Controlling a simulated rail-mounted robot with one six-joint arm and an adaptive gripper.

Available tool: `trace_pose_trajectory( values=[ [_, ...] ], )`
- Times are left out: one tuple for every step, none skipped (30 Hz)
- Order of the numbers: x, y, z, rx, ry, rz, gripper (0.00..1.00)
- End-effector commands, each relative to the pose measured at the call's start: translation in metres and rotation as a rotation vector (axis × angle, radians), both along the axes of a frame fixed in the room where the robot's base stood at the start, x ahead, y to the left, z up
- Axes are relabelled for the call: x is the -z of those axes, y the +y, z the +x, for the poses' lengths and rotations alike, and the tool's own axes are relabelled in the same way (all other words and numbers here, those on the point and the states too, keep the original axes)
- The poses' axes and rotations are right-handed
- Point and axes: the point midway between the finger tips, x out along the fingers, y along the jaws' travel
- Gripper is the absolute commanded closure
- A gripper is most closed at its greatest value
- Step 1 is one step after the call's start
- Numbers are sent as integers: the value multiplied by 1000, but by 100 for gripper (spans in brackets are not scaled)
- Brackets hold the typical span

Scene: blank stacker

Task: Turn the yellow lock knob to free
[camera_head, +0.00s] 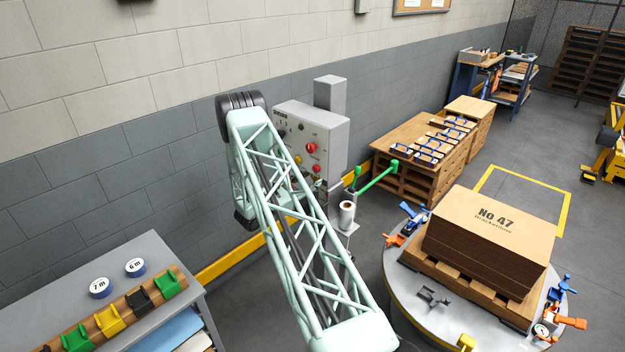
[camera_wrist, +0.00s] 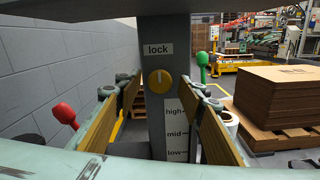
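The yellow lock knob (camera_wrist: 160,79) is on the front of a grey post (camera_wrist: 157,130) in the wrist view. Its pale pointer mark stands upright, toward the label "lock" (camera_wrist: 158,49) above it. My gripper (camera_wrist: 160,94) is open and empty. Its two tan-padded fingers stand left and right of the knob, apart from it in the picture. How far the fingertips are from the knob in depth I cannot tell. In the head view my arm crosses in front of this area, and I cannot make out the gripper there.
A scale (camera_wrist: 175,132) marked high, mid and low is below the knob. A red ball handle (camera_wrist: 64,113) is at left, a green one (camera_wrist: 203,60) at right. A white roll (camera_head: 347,214) and turntable (camera_head: 400,285) with stacked cardboard (camera_head: 490,240) stand right of my arm.

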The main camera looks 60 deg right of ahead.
Motion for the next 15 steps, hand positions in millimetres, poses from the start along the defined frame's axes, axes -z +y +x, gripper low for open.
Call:
trace_pose_trajectory(
  values=[
    [0,-4,-1,0,0,0,64],
    [0,-6,-1,0,1,0,64],
    [0,-8,-1,-1,1,0,64],
    [0,-9,-1,-1,1,1,64],
    [0,-10,-1,-1,1,1,64],
    [0,-12,-2,-1,1,1,64],
    [0,-12,-2,-1,1,1,64],
    [0,-13,-2,-1,1,1,64],
    [0,-13,-2,-1,1,1,64],
    [0,-14,-2,-1,1,1,64],
    [0,-14,-2,-1,1,1,64],
    [0,-14,-2,-1,1,1,64],
    [0,-14,-2,-1,1,1,64],
    [0,-14,-2,-1,1,1,64],
    [0,-14,-2,-1,1,1,64]
  ],
)
